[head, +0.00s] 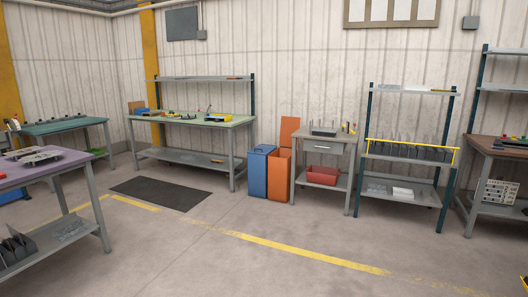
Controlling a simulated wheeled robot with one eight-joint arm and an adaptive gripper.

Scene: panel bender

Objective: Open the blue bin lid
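The blue bin (257,175) stands on the floor against the back wall, right of the green-topped workbench. Its blue lid (263,150) lies flat on top and looks closed. The inside of the bin is hidden. My gripper is not in view.
An orange bin (279,178) stands close on the right of the blue one, its lid (289,131) raised upright. A grey drawer table (321,146) is further right. The green workbench (190,120) stands left. A dark floor mat (160,192) lies before it. The floor in front of the bins is clear.

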